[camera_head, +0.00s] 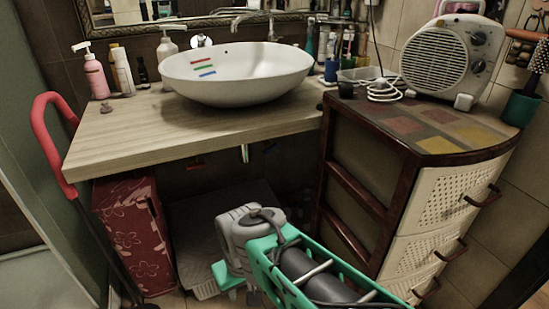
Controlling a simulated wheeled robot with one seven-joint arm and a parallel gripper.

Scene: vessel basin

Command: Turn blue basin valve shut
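The white basin (245,78) sits on the wooden counter. Below the counter a short pipe end (244,153) hangs in shadow. A small dark, faintly blue piece (270,146) shows right of the pipe, possibly the blue basin valve, but it is too small and dim to make out its handle position. A small red piece (197,163) shows left of the pipe. My gripper (232,278) is at the lower middle, in front of and below the counter, apart from these pieces. Its teal parts are partly hidden by my wrist, so its opening cannot be seen.
The wooden counter edge (190,142) overhangs the dark space. A red patterned box (135,235) stands at left and a drawer cabinet (430,215) at right. A red handle (52,140) rises at far left. A pale slatted item (200,255) lies on the floor under the counter.

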